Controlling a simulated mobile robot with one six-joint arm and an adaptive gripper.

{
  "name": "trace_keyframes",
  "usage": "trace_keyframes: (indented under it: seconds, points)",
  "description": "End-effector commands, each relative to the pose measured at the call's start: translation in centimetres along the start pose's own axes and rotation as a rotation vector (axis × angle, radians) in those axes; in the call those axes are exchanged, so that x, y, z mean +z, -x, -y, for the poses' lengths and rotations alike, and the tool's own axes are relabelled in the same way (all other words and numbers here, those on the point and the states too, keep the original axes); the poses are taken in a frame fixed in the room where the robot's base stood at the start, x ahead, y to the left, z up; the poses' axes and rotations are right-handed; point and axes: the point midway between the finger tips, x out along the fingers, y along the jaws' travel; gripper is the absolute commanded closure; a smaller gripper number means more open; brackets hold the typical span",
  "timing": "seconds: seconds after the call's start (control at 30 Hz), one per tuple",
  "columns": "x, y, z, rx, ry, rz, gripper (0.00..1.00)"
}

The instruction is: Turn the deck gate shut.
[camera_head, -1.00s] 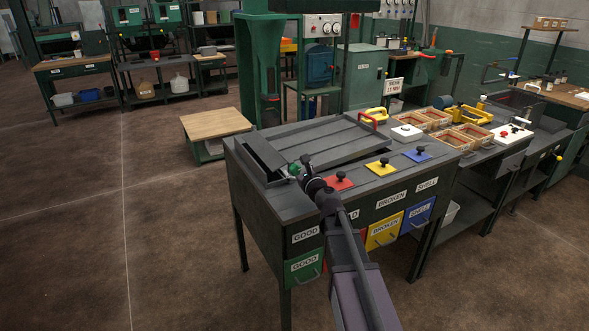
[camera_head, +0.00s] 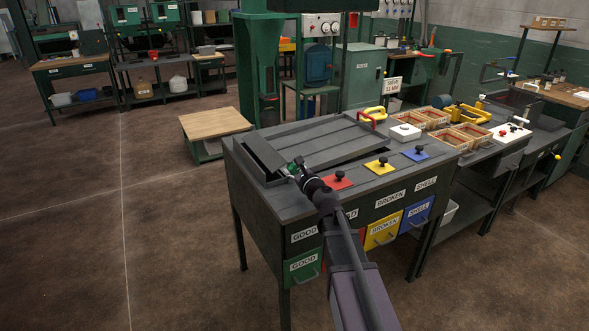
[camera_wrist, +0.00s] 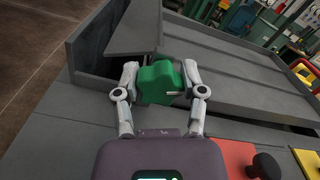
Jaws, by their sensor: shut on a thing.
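The deck gate appears to be the grey flap (camera_head: 263,152) at the left end of the deck (camera_head: 325,142), set at an angle over a dark recess. It also shows at the top of the wrist view (camera_wrist: 135,32). A green grip (camera_wrist: 160,83) sits at the flap's near end. My gripper (camera_wrist: 160,80) is shut on this green grip, one grey finger on each side. In the head view my gripper (camera_head: 294,170) reaches in from the front and partly hides the grip. How the grip joins the flap is hidden.
Red (camera_head: 337,181), yellow (camera_head: 380,167) and blue (camera_head: 416,153) plates with black knobs lie along the bench front. Labelled drawers, one green (camera_head: 303,267), are below. A red handle (camera_head: 373,118) stands at the deck's far right. The floor left of the bench is clear.

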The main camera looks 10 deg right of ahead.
Motion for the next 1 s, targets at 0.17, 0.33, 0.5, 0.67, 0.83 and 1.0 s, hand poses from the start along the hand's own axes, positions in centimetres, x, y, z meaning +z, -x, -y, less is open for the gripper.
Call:
trace_keyframes:
  seconds: [0.17, 0.33, 0.5, 0.67, 0.83, 1.0]
  points:
    - [-0.03, -0.08, 0.05, -0.003, 0.128, -0.001, 0.94]
    - [-0.04, -0.09, -0.03, -0.002, 0.28, -0.001, 0.94]
    - [-0.05, -0.11, -0.1, -0.002, 0.442, -0.001, 0.94]
    - [-0.07, -0.12, -0.17, -0.002, 0.594, -0.001, 0.94]
    - [-0.1, -0.13, -0.23, -0.002, 0.755, -0.001, 0.94]
    - [-0.13, -0.15, -0.28, -0.001, 0.907, -0.001, 0.94]
